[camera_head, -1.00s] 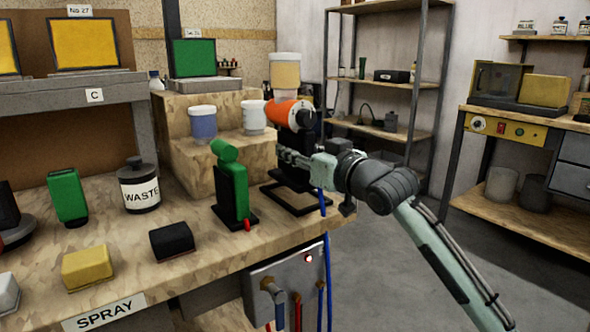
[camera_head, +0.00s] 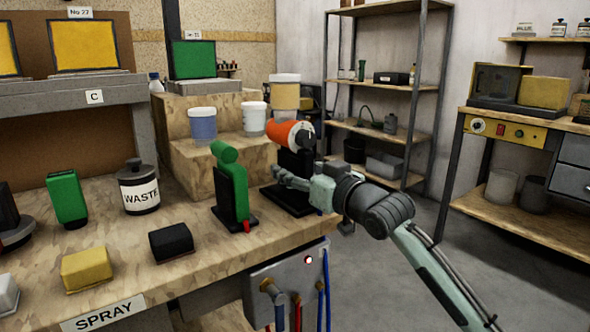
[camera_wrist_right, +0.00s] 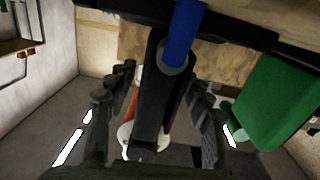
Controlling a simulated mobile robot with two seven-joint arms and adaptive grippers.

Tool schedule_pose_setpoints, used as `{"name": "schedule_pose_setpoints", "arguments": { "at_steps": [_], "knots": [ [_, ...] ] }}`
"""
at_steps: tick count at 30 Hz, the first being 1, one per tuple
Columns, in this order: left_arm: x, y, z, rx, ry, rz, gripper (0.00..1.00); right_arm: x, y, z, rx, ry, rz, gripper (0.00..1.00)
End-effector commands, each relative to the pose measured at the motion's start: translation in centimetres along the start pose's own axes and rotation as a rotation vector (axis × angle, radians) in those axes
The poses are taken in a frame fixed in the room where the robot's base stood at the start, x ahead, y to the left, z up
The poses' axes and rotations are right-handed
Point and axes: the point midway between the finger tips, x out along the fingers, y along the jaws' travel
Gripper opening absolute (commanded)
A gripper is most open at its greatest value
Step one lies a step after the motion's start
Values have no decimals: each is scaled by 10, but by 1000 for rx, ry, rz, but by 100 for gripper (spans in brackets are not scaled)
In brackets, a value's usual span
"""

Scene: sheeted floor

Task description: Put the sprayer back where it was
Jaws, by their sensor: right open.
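The orange sprayer (camera_head: 287,131) with its black handle stands upright at the right end of the wooden bench, on a black stand (camera_head: 284,199). My right gripper (camera_head: 280,178) is at the handle, below the orange body. In the right wrist view the black handle (camera_wrist_right: 155,105) and blue hose (camera_wrist_right: 186,30) run between my open fingers (camera_wrist_right: 163,95), with gaps visible on both sides. Whether the sprayer is fully seated on its stand is partly hidden by my gripper. A green sprayer (camera_head: 230,180) stands on its own black stand to the left. My left gripper is not in view.
A black block (camera_head: 171,243), a yellow block (camera_head: 88,270) and a waste jar (camera_head: 139,187) are on the bench. Tubs, including a blue one (camera_head: 203,124), stand on the wooden step behind. Hoses hang from the grey box (camera_head: 290,282). Floor to the right is free.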

Motion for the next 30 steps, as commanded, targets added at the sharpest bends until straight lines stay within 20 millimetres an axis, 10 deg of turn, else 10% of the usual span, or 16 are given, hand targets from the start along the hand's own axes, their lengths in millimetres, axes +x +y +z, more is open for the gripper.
{"name": "schedule_pose_setpoints", "arguments": {
  "at_steps": [30],
  "knots": [
    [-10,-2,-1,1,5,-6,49,-120,0,-2,0,0,1,51]
  ]
}}
